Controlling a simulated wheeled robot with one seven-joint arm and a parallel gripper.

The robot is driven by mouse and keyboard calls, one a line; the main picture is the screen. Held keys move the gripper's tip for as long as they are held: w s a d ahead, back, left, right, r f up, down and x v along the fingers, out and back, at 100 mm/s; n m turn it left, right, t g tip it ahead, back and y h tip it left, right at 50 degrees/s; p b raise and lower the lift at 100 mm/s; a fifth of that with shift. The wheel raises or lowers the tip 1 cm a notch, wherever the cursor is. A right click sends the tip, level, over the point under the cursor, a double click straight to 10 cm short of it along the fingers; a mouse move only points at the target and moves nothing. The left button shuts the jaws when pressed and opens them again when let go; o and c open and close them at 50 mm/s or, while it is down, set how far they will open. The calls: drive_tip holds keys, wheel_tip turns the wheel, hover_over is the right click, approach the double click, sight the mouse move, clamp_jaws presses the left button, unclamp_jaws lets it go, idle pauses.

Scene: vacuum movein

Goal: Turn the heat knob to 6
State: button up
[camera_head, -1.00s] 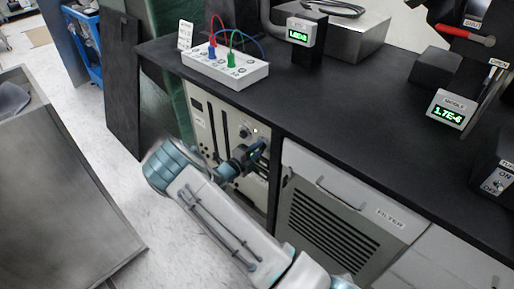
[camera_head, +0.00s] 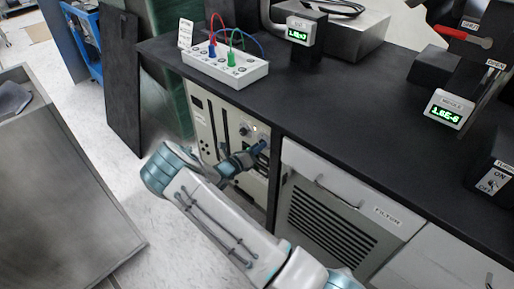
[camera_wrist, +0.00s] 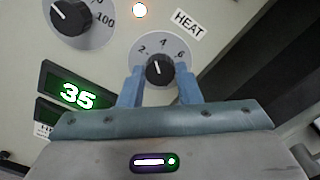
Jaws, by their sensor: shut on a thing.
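The black heat knob (camera_wrist: 159,70) sits on a round grey dial marked 2, 4 and 6, beside a tilted HEAT label (camera_wrist: 188,23). Its white pointer line points up and slightly left, close to the 4 and on the side of the 2. My gripper (camera_wrist: 159,88) has one blue finger on each side of the knob and is shut on it. In the head view, my gripper (camera_head: 256,150) is at the upper right of the beige panel (camera_head: 203,115) under the bench; the knob is hard to make out there.
In the wrist view, another black knob (camera_wrist: 72,14) and a green display reading 35 (camera_wrist: 78,95) are left of the dial. A lamp (camera_wrist: 139,10) glows above it. The black bench top (camera_head: 340,95) overhangs the panel. A filter cabinet (camera_head: 335,222) stands to the right.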

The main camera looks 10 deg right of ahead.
drive_tip(key=shift+f+m+b, duration=0.1)
drive_tip(key=shift+m+b, duration=1.1)
drive_tip(key=shift+m, duration=6.5)
drive_tip(key=o, duration=1)
drive_tip(key=shift+c, duration=0.2)
